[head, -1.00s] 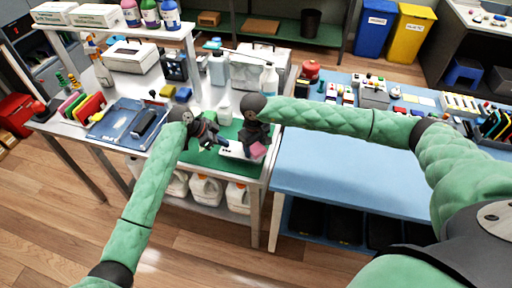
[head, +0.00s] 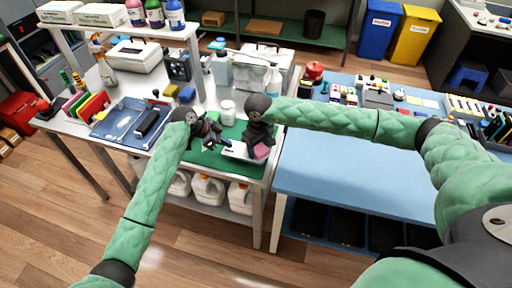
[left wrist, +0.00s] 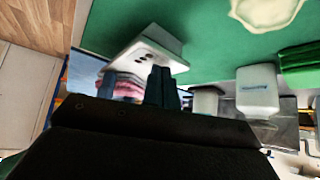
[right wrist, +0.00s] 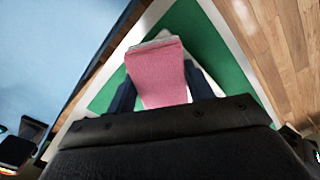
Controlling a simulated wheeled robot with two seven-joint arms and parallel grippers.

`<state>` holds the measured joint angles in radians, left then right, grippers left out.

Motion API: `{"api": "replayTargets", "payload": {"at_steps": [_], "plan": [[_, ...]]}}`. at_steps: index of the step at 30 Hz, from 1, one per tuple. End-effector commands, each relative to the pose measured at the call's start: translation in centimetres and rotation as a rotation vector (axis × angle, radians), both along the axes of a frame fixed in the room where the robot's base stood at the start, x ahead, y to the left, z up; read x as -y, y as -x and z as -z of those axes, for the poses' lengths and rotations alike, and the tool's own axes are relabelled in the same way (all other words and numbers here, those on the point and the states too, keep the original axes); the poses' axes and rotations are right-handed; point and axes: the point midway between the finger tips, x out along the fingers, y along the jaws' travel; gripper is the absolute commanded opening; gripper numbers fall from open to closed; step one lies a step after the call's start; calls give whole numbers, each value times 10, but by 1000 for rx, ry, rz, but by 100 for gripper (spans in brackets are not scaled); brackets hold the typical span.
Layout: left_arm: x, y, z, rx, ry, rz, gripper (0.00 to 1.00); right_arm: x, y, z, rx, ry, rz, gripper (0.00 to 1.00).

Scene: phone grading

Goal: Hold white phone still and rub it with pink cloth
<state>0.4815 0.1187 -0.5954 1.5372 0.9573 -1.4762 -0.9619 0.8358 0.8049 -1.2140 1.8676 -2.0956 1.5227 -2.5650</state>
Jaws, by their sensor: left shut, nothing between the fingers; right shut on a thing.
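The white phone (head: 236,152) lies on the green mat (head: 208,158) near the table's front edge. In the left wrist view the phone (left wrist: 143,50) shows its camera dots. The pink cloth (head: 262,151) is in my right gripper (head: 258,148), over the phone's right part. In the right wrist view the cloth (right wrist: 158,75) sits between the fingers and covers much of the phone (right wrist: 205,45). My left gripper (head: 226,145) is shut and empty at the phone's left part. In the left wrist view its fingertips (left wrist: 161,78) are together beside the phone; contact is unclear.
A blue tray (head: 128,128) with a dark item is at the left. Bottles and boxes stand behind. The blue table (head: 330,175) at the right has a clear front.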

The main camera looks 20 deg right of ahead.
Motion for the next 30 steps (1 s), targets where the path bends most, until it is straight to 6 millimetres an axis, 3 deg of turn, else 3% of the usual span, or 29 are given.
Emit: {"api": "replayTargets", "payload": {"at_steps": [24, 30], "plan": [[-1, 1, 3, -3, -3, 0, 0, 14, 9, 5, -2, 1, 1, 34], [-1, 1, 3, -3, -3, 0, 0, 14, 9, -3, -1, 1, 1, 34]]}}
